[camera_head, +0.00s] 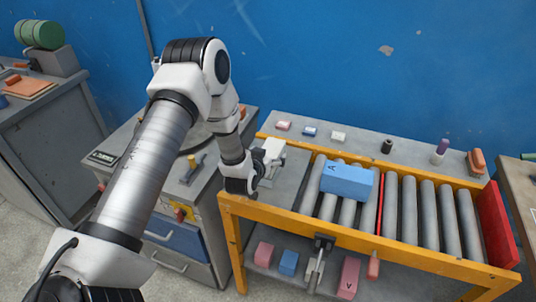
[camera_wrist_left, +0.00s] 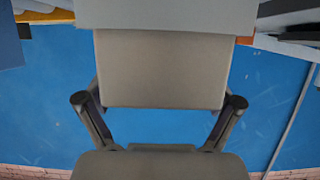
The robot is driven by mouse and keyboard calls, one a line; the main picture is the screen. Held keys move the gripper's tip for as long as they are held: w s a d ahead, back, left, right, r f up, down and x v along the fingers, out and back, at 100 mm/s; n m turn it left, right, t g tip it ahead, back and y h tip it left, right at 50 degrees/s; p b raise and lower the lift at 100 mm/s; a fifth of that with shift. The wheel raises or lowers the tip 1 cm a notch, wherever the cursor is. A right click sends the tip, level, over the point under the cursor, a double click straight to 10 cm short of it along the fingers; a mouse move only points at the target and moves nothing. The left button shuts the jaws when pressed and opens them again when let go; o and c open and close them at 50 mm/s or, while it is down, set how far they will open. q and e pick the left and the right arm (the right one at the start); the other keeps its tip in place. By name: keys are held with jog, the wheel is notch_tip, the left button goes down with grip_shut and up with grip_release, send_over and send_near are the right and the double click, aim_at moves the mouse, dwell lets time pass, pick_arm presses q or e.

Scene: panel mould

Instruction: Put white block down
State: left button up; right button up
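My left gripper (camera_head: 262,172) is over the grey plate (camera_head: 290,185) at the left end of the roller conveyor. A white block (camera_head: 272,152) is at its fingers, partly hidden by the gripper. In the left wrist view the block (camera_wrist_left: 160,70) fills the space between the two fingertips (camera_wrist_left: 158,100), with one fingertip against each side. The gripper looks shut on it. I cannot tell whether the block touches the plate. My right gripper is not in view.
A blue block marked A (camera_head: 347,182) lies on the rollers, right of the plate. Small pink (camera_head: 284,125), blue (camera_head: 309,131) and white (camera_head: 338,137) pieces stand on the back ledge. Orange rails (camera_head: 400,247) edge the conveyor. Pink and blue blocks (camera_head: 288,262) lie on the lower shelf.

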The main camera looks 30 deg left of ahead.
pick_arm(q)
jog(key=shift+r, duration=0.2)
jog(key=shift+s+d, duration=0.1)
jog(key=shift+s, duration=0.3)
jog(key=b+v, duration=0.2)
jog(key=v, duration=0.9)
jog(key=s+d+f+g, duration=0.1)
jog(key=s+f, duration=0.1)
jog(key=f, duration=0.1)
jog(key=s+d+f+g+h, duration=0.1)
jog(key=s+d+f+g, duration=0.1)
jog(key=f, duration=0.2)
jog(key=s+d+f+m+g+h, duration=0.1)
jog(key=s+d+f, duration=0.1)
jog(key=f, duration=0.1)
jog(key=shift+s+d+f, duration=0.15)
jog(key=shift+s+d, duration=0.1)
jog(key=shift+s, duration=0.1)
jog(key=s+d+f+g, duration=0.3)
jog(key=s+f+g, duration=0.1)
jog(key=s, duration=0.6)
jog(key=s+d+f+m+g+h, duration=0.1)
jog(key=s+d+f+g, duration=0.2)
jog(key=s, duration=0.7)
notch_tip(320, 180, down, 4)
jog(key=shift+f+g, duration=0.25)
jog(key=shift+g, duration=0.85)
jog(key=shift+s, duration=0.1)
